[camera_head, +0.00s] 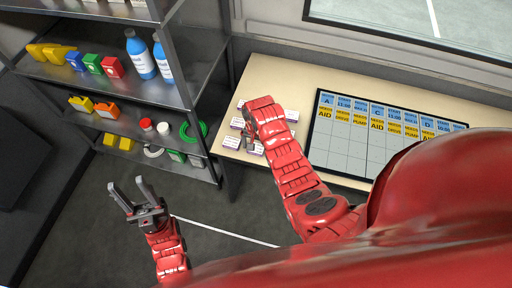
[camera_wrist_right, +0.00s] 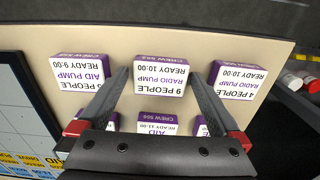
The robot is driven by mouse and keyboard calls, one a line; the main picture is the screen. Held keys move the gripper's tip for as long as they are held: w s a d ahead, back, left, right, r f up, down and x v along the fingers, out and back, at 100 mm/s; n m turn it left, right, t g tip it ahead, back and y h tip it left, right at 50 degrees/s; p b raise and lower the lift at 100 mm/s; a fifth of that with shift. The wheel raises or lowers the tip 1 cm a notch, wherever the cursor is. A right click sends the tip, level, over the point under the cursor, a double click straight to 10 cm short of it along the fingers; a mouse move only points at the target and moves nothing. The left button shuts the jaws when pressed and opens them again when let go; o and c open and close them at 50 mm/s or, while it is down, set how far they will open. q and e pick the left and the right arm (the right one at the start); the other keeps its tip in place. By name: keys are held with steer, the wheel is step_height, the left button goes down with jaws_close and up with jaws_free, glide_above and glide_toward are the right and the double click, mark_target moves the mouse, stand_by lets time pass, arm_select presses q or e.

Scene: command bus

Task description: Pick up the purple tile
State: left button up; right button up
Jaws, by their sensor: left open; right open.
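Several purple tiles with white printed labels lie on the beige table. In the right wrist view, one purple tile (camera_wrist_right: 160,76), printed "9 PEOPLE, RADIO PUMP, READY 10:00", shows between the fingertips of my open right gripper (camera_wrist_right: 158,72). I cannot tell how far above it the fingers are. Another tile (camera_wrist_right: 82,72) is on the left and another (camera_wrist_right: 237,80) on the right. Nearer tiles, including one (camera_wrist_right: 158,122), are partly hidden by the gripper. In the head view my right arm hides part of the group. My left gripper (camera_head: 132,194) is open and empty above the floor.
A board (camera_head: 345,140) with blue and yellow labels lies on the table (camera_head: 285,75) right of the tiles. A metal shelf (camera_head: 105,85) with bottles, colored containers and a green coil stands at the left.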

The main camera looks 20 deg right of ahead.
steer(key=c, duration=1.2)
steer(key=shift+r, duration=0.1)
steer(key=shift+c, duration=0.2)
